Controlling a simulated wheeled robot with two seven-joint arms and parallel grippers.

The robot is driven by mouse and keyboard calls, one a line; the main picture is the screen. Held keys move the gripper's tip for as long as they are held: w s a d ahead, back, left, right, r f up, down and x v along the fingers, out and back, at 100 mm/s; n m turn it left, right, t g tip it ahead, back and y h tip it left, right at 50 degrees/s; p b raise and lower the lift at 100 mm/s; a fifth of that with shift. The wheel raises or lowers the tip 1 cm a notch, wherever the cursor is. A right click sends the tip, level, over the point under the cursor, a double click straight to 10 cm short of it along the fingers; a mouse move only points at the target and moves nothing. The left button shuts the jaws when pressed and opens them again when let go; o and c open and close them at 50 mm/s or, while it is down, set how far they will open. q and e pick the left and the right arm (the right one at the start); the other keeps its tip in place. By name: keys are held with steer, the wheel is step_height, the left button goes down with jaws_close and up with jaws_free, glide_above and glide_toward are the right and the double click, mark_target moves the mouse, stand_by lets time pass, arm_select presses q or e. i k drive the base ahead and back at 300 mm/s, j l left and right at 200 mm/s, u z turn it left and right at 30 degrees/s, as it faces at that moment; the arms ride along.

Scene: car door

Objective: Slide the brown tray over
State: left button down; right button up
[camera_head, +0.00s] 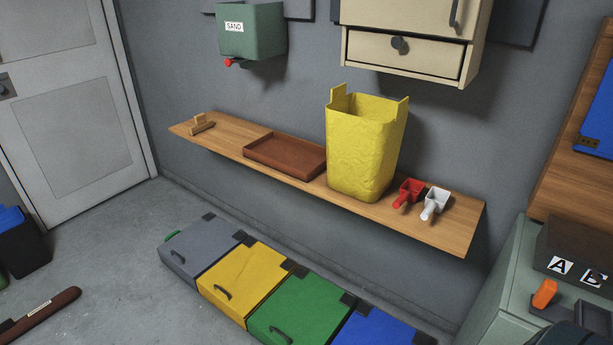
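The brown tray (285,154) lies flat on a long wooden wall shelf (240,150), left of the shelf's middle. It is shallow with a low rim and looks empty. A tall yellow bin (366,145) stands upright on the shelf close to the tray's right end; I cannot tell whether they touch. Neither my left nor my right gripper shows in the head view.
A small wooden piece (201,124) lies at the shelf's left end. A red scoop (408,192) and a white scoop (434,203) lie right of the bin. A green SAND box (252,32) and a drawer cabinet (403,54) hang above. Lidded boxes (243,282) stand below.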

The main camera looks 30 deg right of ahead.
mark_target(301, 160)
steer(key=i+z, duration=0.3)
steer(key=i+j+z, duration=0.15)
steer(key=z, duration=0.2)
steer(key=i+z, duration=0.25)
steer(key=z, duration=0.25)
steer(key=i+j+z, duration=0.15)
steer(key=z, duration=0.3)
steer(key=i+j+z, duration=0.25)
steer(key=z, duration=0.25)
steer(key=i, duration=0.05)
